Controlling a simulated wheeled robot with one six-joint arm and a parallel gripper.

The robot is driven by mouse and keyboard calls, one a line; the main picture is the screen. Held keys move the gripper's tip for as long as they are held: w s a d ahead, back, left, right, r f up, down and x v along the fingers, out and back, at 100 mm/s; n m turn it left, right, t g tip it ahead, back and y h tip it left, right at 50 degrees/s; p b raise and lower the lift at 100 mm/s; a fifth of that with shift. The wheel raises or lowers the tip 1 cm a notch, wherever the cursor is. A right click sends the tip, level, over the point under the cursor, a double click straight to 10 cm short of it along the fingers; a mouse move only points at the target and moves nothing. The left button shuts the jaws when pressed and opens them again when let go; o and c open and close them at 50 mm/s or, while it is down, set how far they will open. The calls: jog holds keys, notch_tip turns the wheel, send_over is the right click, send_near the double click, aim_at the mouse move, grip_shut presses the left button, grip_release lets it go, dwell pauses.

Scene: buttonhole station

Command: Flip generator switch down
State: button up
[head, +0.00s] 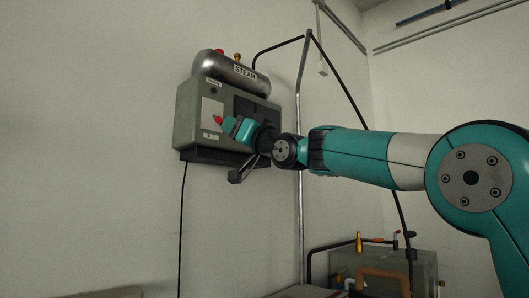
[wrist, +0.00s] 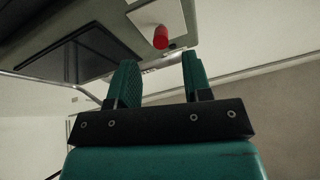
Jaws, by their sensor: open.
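The generator is a grey-green box (head: 188,120) on the wall with a steel tank labelled STEAM (head: 213,66) on top. Its switch has a red tip (head: 217,119) and stands out from a pale plate on the box's front. My gripper (head: 232,124) is at the front of the box, just right of the red tip. In the wrist view, the red switch tip (wrist: 160,37) shows beyond and between my two open fingers (wrist: 158,78). The fingers look apart from it, and nothing is between them. Part of the box front is hidden behind my gripper and wrist.
A dark panel (wrist: 72,64) lies beside the switch plate on the box front. A vertical pipe (head: 299,215) runs close to the right of the box. Another box with pipes and valves (head: 425,268) stands low at the right. The wall at left is clear.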

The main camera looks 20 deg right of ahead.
jog(key=b+v, duration=0.3)
jog(key=v, duration=0.8)
jog(key=shift+s+d+f, duration=0.1)
jog(key=shift+s+d, duration=0.05)
jog(key=shift+d, duration=0.05)
